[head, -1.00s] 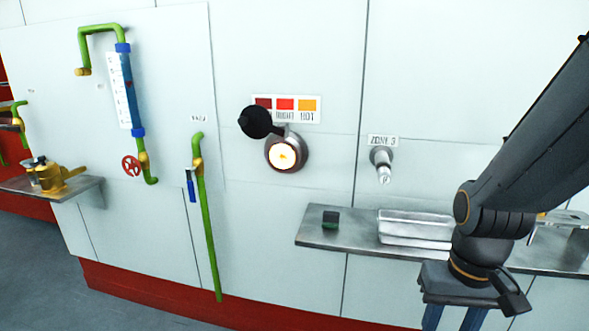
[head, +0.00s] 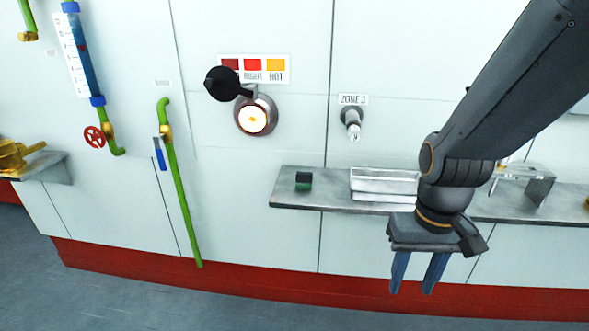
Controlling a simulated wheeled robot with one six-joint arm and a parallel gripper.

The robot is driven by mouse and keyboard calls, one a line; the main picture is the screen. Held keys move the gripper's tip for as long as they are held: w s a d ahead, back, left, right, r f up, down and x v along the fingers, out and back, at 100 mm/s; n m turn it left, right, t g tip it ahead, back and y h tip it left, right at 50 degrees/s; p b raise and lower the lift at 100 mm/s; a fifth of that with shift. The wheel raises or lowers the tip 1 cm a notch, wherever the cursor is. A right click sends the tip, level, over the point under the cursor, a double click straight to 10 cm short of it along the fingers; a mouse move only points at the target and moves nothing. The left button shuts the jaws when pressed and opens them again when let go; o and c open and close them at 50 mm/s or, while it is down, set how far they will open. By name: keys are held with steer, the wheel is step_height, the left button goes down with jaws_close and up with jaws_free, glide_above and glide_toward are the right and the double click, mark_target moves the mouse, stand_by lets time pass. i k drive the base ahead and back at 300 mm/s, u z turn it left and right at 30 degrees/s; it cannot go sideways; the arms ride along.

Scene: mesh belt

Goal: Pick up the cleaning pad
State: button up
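A small block, dark on top and green below, looks like the cleaning pad (head: 304,182). It lies near the left end of the grey metal shelf (head: 325,201) in the head view. My gripper (head: 412,290) hangs in front of the shelf, lower and to the right of the pad. Its two blue fingers point down and are spread apart with nothing between them. My gripper and the pad are well apart.
A silvery box-shaped stack (head: 383,185) sits on the shelf right of the pad, partly hidden by my arm. A clear bracket-like object (head: 528,178) stands farther right. Above are a round glowing port (head: 256,117) and a metal nozzle (head: 351,120). A green pipe (head: 181,190) runs down the wall left of the shelf.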

mark_target(304, 180)
steer(key=z, duration=1.45)
steer(key=i, duration=1)
steer(key=u, duration=3.6)
steer(key=i, duration=0.5)
steer(key=z, duration=0.05)
